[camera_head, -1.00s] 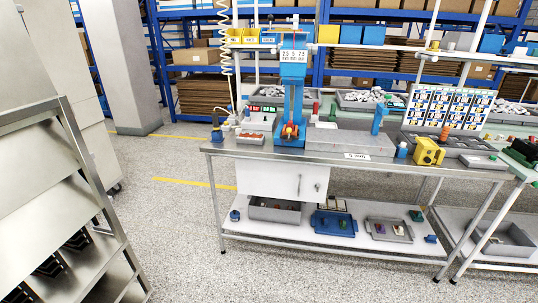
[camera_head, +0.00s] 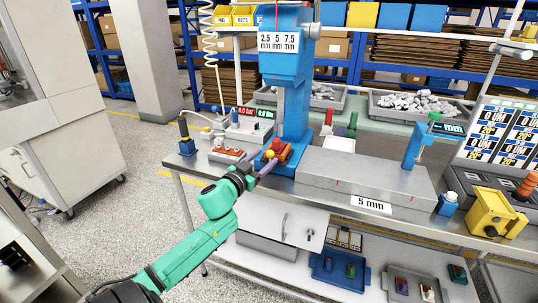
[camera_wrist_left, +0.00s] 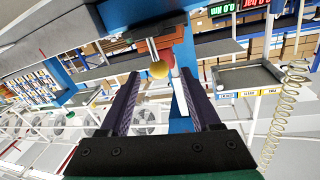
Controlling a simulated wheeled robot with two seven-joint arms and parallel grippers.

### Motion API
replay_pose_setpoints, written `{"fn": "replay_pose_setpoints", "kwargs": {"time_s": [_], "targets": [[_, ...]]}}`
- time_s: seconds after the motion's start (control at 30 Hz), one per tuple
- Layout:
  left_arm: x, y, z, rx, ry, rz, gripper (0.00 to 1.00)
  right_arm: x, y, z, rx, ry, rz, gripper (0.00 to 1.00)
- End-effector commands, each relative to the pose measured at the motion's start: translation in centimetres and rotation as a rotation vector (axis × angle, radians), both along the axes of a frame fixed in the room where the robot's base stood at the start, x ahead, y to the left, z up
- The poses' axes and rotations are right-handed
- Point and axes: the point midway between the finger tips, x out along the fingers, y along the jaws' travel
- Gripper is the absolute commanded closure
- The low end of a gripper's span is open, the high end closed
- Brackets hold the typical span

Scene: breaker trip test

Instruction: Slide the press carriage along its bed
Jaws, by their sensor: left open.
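The blue press (camera_head: 288,75) stands on the bench, with a plate reading 2.5, 5 and 7.5 mm on its head. A red-orange block (camera_head: 281,149) at its foot, which looks like the carriage, carries a yellow ball knob (camera_head: 269,154). The long grey bed (camera_head: 365,174) runs to the right of the press. My left gripper (camera_head: 258,165) is open at the block's front left. In the left wrist view the yellow ball (camera_wrist_left: 158,70) on its rod shows between the open fingers (camera_wrist_left: 157,88); contact cannot be told. My right gripper is out of view.
A blue gauge stand (camera_head: 415,148) rises at the bed's far right end. A "5 mm" label (camera_head: 371,204) is on the bench front. A yellow block (camera_head: 492,212) stands farther right. A small red-topped tray (camera_head: 227,153) and lit displays (camera_head: 247,114) are left of the press.

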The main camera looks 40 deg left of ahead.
Motion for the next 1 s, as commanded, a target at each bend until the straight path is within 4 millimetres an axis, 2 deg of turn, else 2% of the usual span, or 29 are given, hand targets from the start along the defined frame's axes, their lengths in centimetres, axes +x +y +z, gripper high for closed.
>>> {"fn": "replay_pose_setpoints", "kwargs": {"time_s": [0.1,0.2,0.5,0.67,0.7,1.0], "targets": [[2.2,0.4,0.2,0.000,-0.003,0.001,0.36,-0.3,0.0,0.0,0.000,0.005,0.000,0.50],[3.3,0.5,0.1,0.000,-0.001,0.002,0.36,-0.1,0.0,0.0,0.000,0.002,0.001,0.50],[3.7,0.5,0.0,0.001,0.001,0.000,0.36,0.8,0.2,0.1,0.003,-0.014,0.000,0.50],[3.7,0.5,0.0,0.001,0.001,0.000,0.97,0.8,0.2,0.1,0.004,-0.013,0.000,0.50],[3.7,0.5,0.0,0.001,0.001,0.000,1.00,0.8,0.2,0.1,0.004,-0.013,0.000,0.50],[3.7,0.5,0.0,0.000,0.001,0.000,1.00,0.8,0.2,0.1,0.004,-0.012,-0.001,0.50]]}}
